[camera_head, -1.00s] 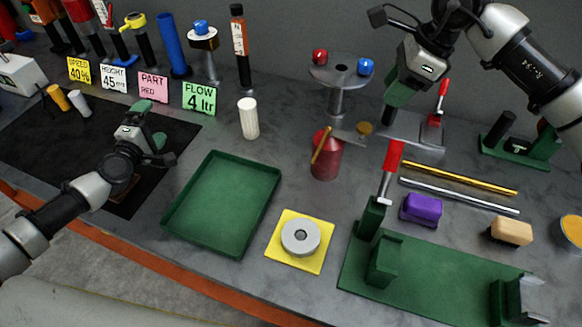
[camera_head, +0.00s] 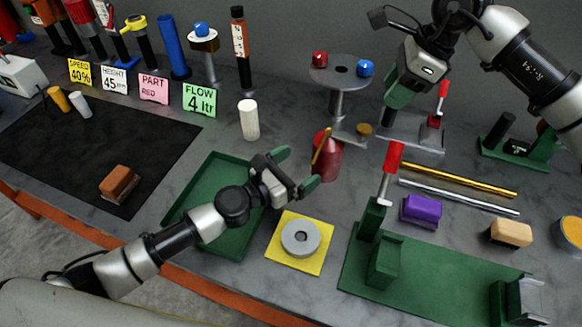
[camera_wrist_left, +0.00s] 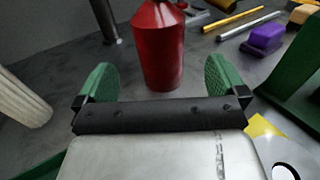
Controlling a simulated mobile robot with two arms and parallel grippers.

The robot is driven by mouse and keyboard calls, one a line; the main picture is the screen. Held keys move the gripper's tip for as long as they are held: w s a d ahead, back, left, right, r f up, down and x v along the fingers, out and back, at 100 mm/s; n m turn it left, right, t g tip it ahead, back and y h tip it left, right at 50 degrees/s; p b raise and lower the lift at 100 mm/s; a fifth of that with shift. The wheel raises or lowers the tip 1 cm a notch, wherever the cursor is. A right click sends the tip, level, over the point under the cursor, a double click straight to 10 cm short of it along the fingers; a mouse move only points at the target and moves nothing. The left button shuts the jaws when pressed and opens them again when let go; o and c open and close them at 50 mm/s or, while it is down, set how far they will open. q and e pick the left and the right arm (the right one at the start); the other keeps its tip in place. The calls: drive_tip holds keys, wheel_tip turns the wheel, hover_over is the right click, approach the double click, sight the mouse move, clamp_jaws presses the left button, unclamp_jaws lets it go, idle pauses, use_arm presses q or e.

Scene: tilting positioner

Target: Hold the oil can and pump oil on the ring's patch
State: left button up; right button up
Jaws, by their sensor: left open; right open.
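The red oil can (camera_head: 328,160) stands upright on the table, with an orange-yellow spout or lever (camera_head: 321,146) at its top. The grey ring (camera_head: 301,238) lies flat on a yellow square (camera_head: 287,262); I cannot make out a separate patch on it. My left gripper (camera_head: 302,171) is open, just left of the can and pointing at it. In the left wrist view the can (camera_wrist_left: 157,45) stands ahead between the two green fingertips (camera_wrist_left: 163,80), not touched, its top cut off. My right gripper (camera_head: 392,100) is open and empty, up at the back right.
The green tray (camera_head: 176,219) lies under my left arm. A white ribbed cylinder (camera_head: 249,119) stands behind it. A round stand (camera_head: 340,72) rises behind the can. A green fixture (camera_head: 420,268), purple block (camera_head: 421,210) and two rods (camera_head: 458,178) lie right.

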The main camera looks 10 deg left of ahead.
sight(328, 149)
use_arm(q)
drive_tip(key=x, duration=0.9)
drive_tip(key=shift+w+d, duration=0.25)
drive_tip(key=c, duration=1.1)
drive_tip(key=shift+c, duration=0.3)
use_arm(e)
clamp_jaws()
idle(0.3)
